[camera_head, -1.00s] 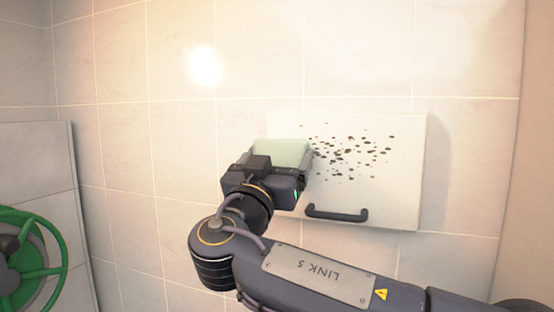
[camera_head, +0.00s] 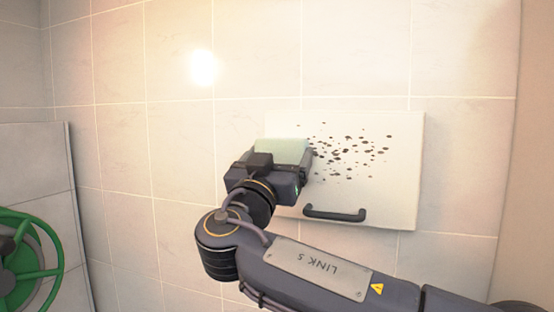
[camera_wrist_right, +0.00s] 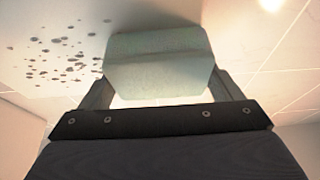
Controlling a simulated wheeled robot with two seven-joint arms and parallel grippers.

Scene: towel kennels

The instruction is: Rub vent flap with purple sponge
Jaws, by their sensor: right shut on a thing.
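The flap (camera_head: 390,195) is a white square panel on the tiled wall, with a black bar handle (camera_head: 335,214) low on it. Dark spots (camera_head: 350,152) are spread over its upper middle. My right gripper (camera_head: 281,160) is at the flap's upper left, beside the spots, shut on a pale green block-like sponge (camera_head: 281,147). No purple sponge shows. In the right wrist view the sponge (camera_wrist_right: 158,68) sits between both fingers, with the spots (camera_wrist_right: 65,58) to its left. I cannot tell whether it touches the flap. My left gripper is out of view.
A green wheel (camera_head: 25,262) stands at the lower left before a grey tiled panel (camera_head: 35,165). The tiled wall (camera_head: 180,140) left of the flap is bare. A plain wall face (camera_head: 515,210) stands at the right edge.

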